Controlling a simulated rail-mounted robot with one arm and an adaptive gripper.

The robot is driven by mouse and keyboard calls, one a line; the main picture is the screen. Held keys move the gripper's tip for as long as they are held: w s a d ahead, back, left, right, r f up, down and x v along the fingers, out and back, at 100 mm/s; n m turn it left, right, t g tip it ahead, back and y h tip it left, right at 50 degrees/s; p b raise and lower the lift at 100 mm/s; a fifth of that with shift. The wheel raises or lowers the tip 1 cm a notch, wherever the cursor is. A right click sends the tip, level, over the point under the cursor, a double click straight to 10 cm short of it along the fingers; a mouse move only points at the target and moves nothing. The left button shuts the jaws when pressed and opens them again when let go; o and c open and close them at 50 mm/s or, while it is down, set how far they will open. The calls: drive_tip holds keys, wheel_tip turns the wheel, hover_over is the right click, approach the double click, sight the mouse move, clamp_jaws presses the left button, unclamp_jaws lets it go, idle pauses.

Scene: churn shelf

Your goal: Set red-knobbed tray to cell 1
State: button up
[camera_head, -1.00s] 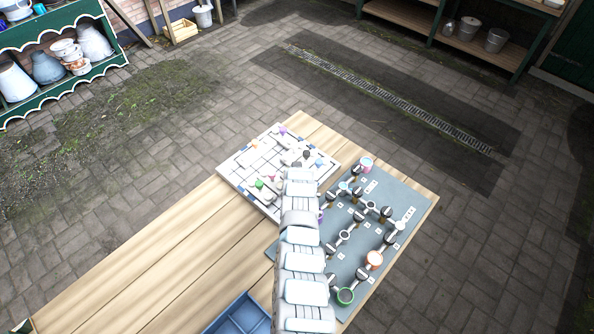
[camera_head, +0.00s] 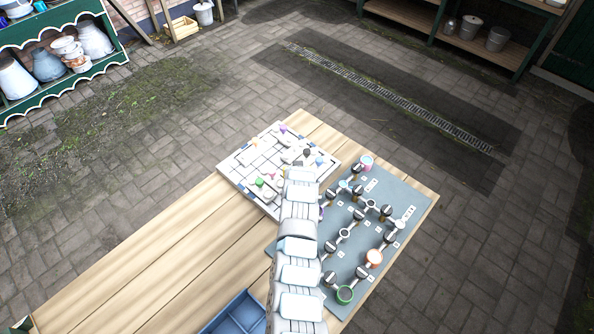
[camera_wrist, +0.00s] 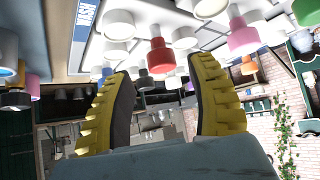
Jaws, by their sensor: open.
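In the wrist view a red knob (camera_wrist: 160,58) hangs downward in the inverted picture, just past and between the tips of my gripper (camera_wrist: 158,68). Its two yellow fingers with dark pads are spread, with nothing held between them. I cannot tell whether a pad touches the knob. The tray under the red knob is pale and only partly visible. Cell numbers are not readable there.
White knobs (camera_wrist: 118,25) crowd close around the red one, with a pink knob (camera_wrist: 243,36) and an orange knob (camera_wrist: 248,66) to its right. A grey mat (camera_head: 405,200) with round fittings lies beside the board. A blue divided tray (camera_head: 236,315) stands at the table's front.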

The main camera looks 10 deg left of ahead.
drive_tip(key=shift+s, duration=0.3)
drive_tip(key=shift+s+r, duration=0.3)
drive_tip(key=shift+r, duration=0.3)
drive_tip(key=v, duration=0.8)
drive_tip(key=shift+d+f, duration=0.15)
